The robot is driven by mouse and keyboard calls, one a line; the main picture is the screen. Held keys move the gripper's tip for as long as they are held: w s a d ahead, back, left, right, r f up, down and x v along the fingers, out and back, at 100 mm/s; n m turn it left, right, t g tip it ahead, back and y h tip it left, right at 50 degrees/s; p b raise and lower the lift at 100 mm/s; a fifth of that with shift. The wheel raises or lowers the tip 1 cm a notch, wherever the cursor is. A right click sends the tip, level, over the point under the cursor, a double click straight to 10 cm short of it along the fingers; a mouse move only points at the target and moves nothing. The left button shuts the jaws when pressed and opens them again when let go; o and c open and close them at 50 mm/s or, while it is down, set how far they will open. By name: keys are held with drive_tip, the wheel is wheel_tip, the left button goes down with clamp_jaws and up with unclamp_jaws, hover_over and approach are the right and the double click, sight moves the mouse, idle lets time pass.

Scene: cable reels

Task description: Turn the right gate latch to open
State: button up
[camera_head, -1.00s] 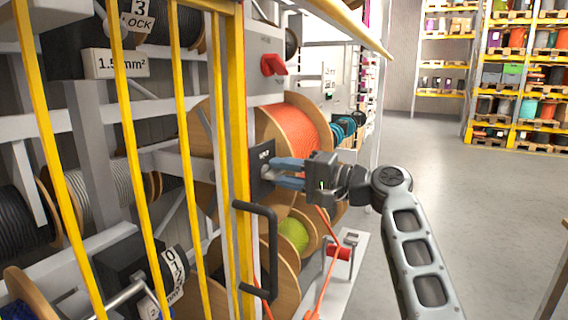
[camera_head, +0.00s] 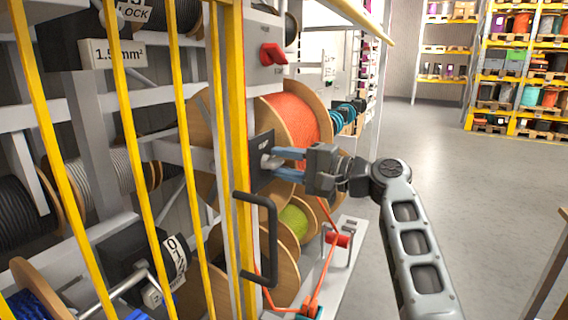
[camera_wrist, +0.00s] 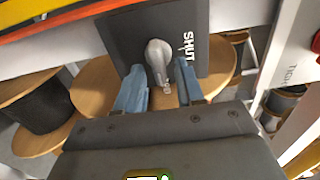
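The gate latch is a dark square plate (camera_head: 258,178) with a short grey lever (camera_head: 268,160), mounted beside the yellow gate edge. The wrist view shows the plate (camera_wrist: 122,32) with the word SHUT right of the lever (camera_wrist: 158,56), which points down toward my gripper. My gripper (camera_head: 279,163) is in front of the plate, with its blue fingers pointing left at it. In the wrist view my gripper (camera_wrist: 160,84) is open, with one finger on each side of the lever's end. Gaps show between lever and fingers, and I cannot see any contact.
A black pull handle (camera_head: 272,238) stands out from the gate just below the latch. A red switch (camera_head: 272,54) sits above it. Wooden reels with orange cable (camera_head: 293,118) and green cable (camera_head: 294,220) are behind. The grey floor (camera_head: 460,220) at right is open.

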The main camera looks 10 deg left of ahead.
drive_tip(key=shift+s, duration=0.1)
drive_tip(key=b+v, duration=0.2)
drive_tip(key=v, duration=0.5)
drive_tip(key=shift+d, duration=0.3)
drive_tip(key=shift+s, duration=0.1)
